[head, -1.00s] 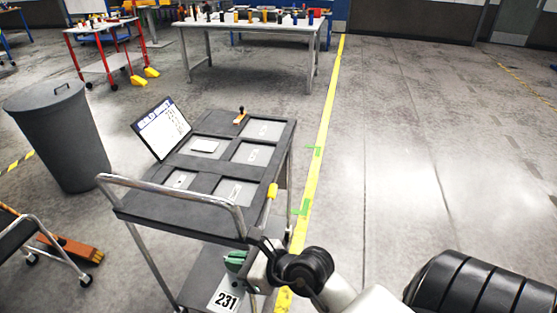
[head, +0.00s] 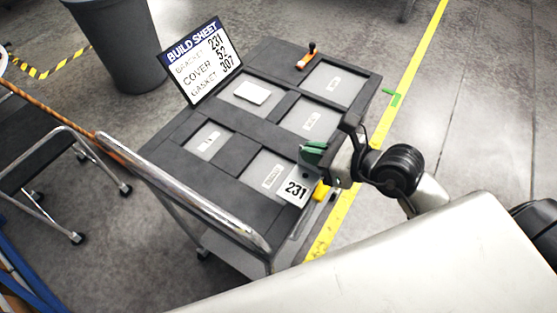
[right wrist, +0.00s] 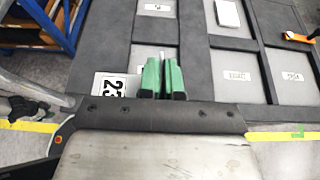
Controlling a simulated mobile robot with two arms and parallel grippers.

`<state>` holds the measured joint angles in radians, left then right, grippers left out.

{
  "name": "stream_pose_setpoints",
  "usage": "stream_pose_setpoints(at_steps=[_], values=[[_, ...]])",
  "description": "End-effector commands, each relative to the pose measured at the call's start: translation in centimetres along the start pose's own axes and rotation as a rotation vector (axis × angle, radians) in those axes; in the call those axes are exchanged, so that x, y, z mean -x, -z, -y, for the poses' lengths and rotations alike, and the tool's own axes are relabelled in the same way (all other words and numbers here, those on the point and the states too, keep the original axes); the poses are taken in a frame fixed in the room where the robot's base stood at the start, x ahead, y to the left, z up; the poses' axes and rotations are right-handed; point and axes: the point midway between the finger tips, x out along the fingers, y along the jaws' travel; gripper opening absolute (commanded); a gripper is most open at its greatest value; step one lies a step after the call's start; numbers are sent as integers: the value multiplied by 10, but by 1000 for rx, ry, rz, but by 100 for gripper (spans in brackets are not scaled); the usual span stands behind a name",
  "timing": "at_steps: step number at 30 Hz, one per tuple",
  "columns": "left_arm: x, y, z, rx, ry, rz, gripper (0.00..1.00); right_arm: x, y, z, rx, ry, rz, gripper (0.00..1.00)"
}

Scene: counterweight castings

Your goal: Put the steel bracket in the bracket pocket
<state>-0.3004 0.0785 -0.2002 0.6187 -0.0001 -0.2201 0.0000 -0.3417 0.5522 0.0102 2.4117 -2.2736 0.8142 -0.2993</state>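The steel bracket (head: 296,190) is a grey piece with a white face marked 231. My right gripper (head: 314,152) has green fingertips and is shut on it, holding it over the near right corner of the cart. In the right wrist view the green fingertips (right wrist: 163,78) are close together, with the bracket (right wrist: 115,85) showing to their left; its 231 is partly cut off by the gripper. The bracket pocket (head: 254,168), a grey recess whose small label seems to read bracket, lies just left of the bracket. The left gripper is out of view.
The cart top (head: 190,165) has several other labelled pockets, one with a white block (head: 251,93). A build sheet (head: 203,62) stands at its left edge. An orange-based stamp-like item (head: 307,58) sits at the far edge. A chrome handle (head: 185,195) runs along the near side.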

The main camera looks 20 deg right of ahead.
Motion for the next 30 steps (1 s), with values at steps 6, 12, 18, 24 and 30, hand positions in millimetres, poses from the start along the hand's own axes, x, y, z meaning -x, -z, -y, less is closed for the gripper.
stream_pose_setpoints(at_steps=[6, 12, 18, 24, 30], values=[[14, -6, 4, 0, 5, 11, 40, -55, 6, 21, -1, 2, 3, 0], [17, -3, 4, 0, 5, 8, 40, -94, 15, 36, -1, 3, 3, 0], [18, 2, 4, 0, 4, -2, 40, -109, 22, 40, 0, 2, 1, 0], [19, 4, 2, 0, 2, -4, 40, -120, 49, 40, -1, 2, 0, 0], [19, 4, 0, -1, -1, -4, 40, -122, 56, 40, 1, 2, 3, 0]])
